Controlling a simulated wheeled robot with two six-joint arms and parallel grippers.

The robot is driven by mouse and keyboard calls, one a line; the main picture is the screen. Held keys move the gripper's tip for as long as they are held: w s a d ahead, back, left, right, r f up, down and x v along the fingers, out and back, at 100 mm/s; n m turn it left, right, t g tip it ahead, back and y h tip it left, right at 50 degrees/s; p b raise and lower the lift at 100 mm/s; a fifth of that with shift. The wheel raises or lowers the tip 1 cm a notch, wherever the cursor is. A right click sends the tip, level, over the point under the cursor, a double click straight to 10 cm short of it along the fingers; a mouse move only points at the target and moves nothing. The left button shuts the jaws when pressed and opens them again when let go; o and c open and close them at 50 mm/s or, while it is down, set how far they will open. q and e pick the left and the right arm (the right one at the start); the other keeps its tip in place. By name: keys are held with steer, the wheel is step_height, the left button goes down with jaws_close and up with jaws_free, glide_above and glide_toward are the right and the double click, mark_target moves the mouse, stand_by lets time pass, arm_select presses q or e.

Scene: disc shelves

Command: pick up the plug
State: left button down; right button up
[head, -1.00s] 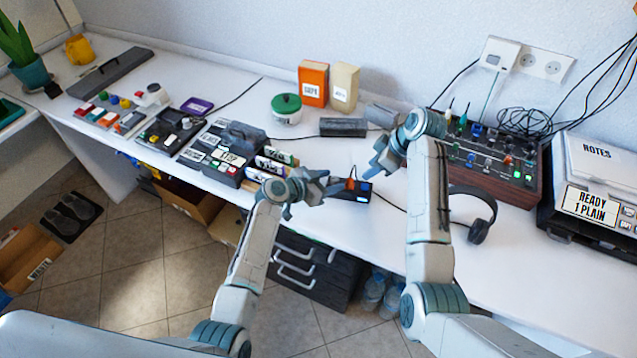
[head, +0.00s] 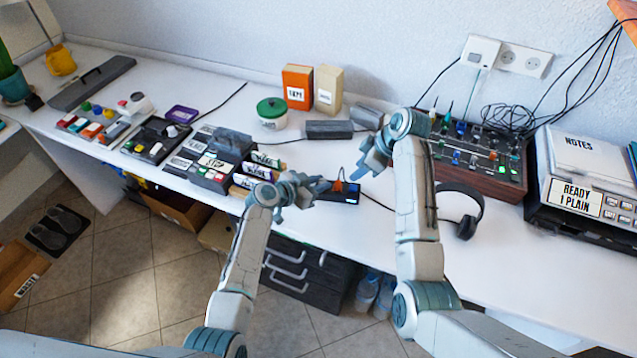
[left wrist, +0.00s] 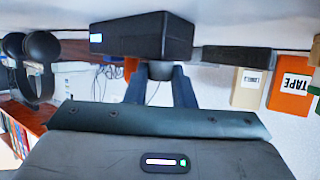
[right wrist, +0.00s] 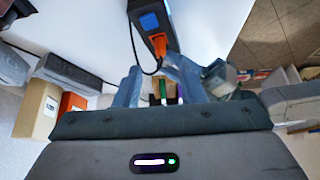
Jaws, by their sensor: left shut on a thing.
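The orange plug (head: 338,185) sits at a small black box (head: 347,197) near the table's front edge. The plug (right wrist: 157,45) and its dark cable also show in the right wrist view, beside the box's blue panel. My left gripper (head: 323,185) is shut at the plug, its fingertips hiding part of it. In the left wrist view the black box (left wrist: 150,33) is just beyond the fingers (left wrist: 163,80), with a dark part between them. My right gripper (head: 372,160) is open and empty, above the table to the right of the plug.
A grey block (head: 329,130), a green-lidded pot (head: 272,122) and two upright boxes stand behind. Headphones (head: 467,215) and a mixer (head: 480,160) lie to the right. Labelled dark cases (head: 222,160) stand left. Cables cross the table.

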steer(key=shift+o, duration=0.5)
steer(key=m+t+y, duration=0.4)
steer(key=m+t, duration=0.1)
steer(key=t, duration=0.2)
glide_toward(340, 185)
steer(key=x, duration=0.3)
steer(key=shift+a, duration=0.2)
steer(key=shift+x, duration=2.7)
steer(key=shift+w+d+f, duration=0.1)
steer(key=shift+d, duration=0.05)
jaws_close()
